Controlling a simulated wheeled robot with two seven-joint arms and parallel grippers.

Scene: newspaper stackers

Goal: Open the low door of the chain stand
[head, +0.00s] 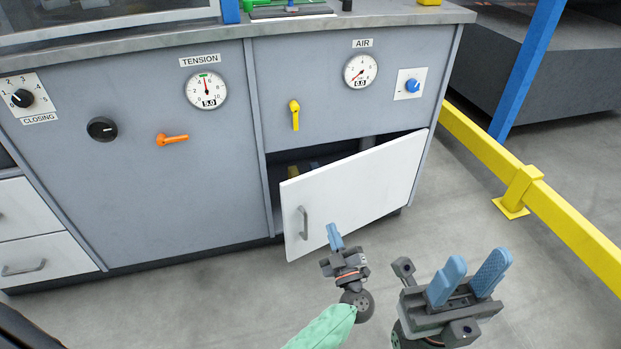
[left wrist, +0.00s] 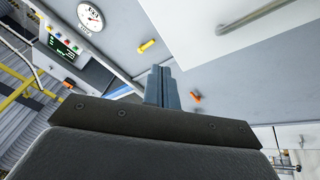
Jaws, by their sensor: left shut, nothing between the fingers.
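The low white door (head: 355,195) of the grey stand is partly open. Its free left edge swings out, and its right edge stays at the cabinet. Its grey bar handle (head: 303,223) is near that free edge. My left gripper (head: 334,237) is shut and empty, in front of the door's lower part, right of the handle. In the left wrist view its blue fingers (left wrist: 162,85) are together, with the white door (left wrist: 215,35) and handle (left wrist: 262,16) above right. I cannot tell whether they touch the door. My right gripper (head: 475,262) is open and empty, further right.
A yellow rail (head: 565,220) and blue post (head: 527,70) stand at right. Floor (head: 190,300) is clear at left.

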